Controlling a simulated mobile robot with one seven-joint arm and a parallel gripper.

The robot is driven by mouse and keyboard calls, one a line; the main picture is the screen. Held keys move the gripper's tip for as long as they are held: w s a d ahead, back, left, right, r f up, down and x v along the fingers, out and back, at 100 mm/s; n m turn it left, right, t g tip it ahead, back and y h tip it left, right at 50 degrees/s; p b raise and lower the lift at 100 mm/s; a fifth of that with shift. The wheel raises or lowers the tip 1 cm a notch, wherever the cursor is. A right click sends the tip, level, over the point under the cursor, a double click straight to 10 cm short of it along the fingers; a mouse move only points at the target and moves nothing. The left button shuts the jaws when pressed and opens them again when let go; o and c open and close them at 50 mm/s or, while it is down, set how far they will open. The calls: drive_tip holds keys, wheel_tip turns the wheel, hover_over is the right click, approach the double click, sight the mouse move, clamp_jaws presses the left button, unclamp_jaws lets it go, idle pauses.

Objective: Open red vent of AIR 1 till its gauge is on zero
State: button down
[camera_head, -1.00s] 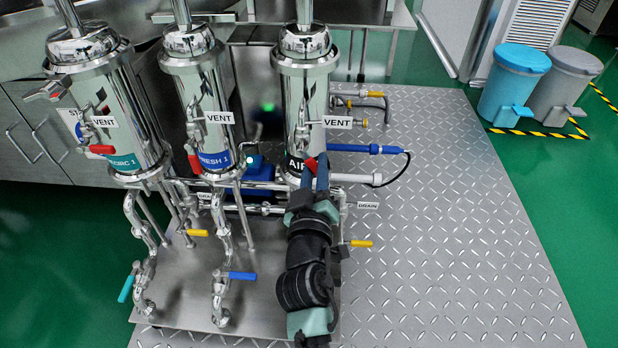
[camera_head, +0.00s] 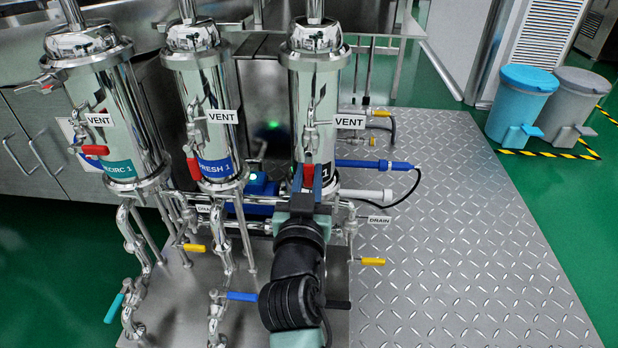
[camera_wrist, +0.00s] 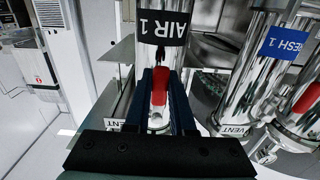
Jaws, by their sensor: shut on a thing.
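The AIR 1 filter housing (camera_head: 314,105) is the rightmost of the steel cylinders in the head view. Its dark AIR 1 label (camera_wrist: 163,27) shows in the wrist view and is mostly hidden behind my gripper in the head view. The red vent handle (camera_wrist: 160,86) sits between my gripper's fingers (camera_wrist: 160,92), which are shut on it. In the head view the red handle (camera_head: 309,171) hangs roughly downward on the front of the housing, with my gripper (camera_head: 307,182) on it from below. A white VENT tag (camera_head: 350,121) is beside it. I cannot make out a gauge dial.
The FRESH 1 housing (camera_head: 212,120) stands close on the left, with its own red handle (camera_head: 194,168). A blue cylindrical part (camera_head: 375,164) with a black cable juts out to the right. Yellow handles (camera_head: 372,261) sit lower. The diamond-plate floor (camera_head: 460,220) is clear at right.

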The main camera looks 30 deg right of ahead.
drive_tip(key=shift+a, duration=0.1)
drive_tip(key=c, duration=0.8)
unclamp_jaws()
drive_tip(key=shift+o, duration=0.2)
drive_tip(key=p+v, duration=0.2)
drive_tip(key=v, duration=1.1)
drive_tip(key=shift+p, duration=0.3)
drive_tip(key=shift+w, duration=0.1)
